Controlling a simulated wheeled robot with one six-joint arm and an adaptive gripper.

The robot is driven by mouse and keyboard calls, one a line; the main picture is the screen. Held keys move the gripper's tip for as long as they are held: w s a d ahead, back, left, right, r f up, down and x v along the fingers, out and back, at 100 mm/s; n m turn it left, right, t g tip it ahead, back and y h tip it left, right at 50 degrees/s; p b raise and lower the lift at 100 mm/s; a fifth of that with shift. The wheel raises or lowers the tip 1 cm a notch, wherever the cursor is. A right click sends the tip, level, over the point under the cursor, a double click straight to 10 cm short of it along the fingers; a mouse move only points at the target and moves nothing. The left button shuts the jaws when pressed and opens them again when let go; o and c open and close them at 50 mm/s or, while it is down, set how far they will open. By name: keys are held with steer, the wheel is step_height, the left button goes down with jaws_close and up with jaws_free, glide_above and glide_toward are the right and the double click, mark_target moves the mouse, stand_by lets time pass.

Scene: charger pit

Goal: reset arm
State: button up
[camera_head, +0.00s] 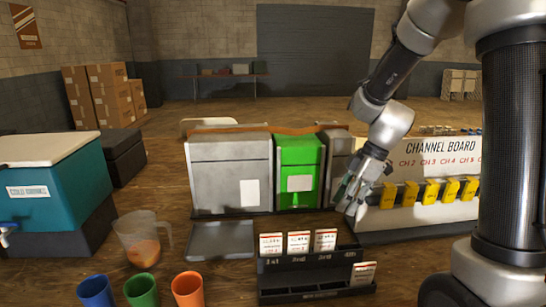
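My arm comes down from the upper right of the head view. My gripper (350,202) hangs in the air, pointing down and to the left, in front of the green unit's right-hand neighbour and left of the channel board. Its fingers are small and partly overlap, so I cannot tell whether they are open or shut. I see no object clearly held between them.
A black card rack (318,258) with several white cards sits below my gripper. A grey tray (222,240), a pitcher (143,240), blue (95,291), green (142,290) and orange (188,290) cups are left. A channel board (440,150) with yellow tags stands right.

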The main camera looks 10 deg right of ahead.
steer(key=s+d+r+m+t+h, duration=0.2)
steer(key=s+d+r+m, duration=0.3)
steer(key=s+r+m, duration=0.2)
steer(key=s+d+r+m+t+h, duration=0.2)
steer(key=s+d+r+m, duration=0.3)
steer(key=s, duration=0.7)
step_height(320, 180, up, 2)
steer(key=m, duration=0.4)
steer(key=shift+d+r+m+h, duration=0.15)
steer(key=shift+m+h, duration=0.15)
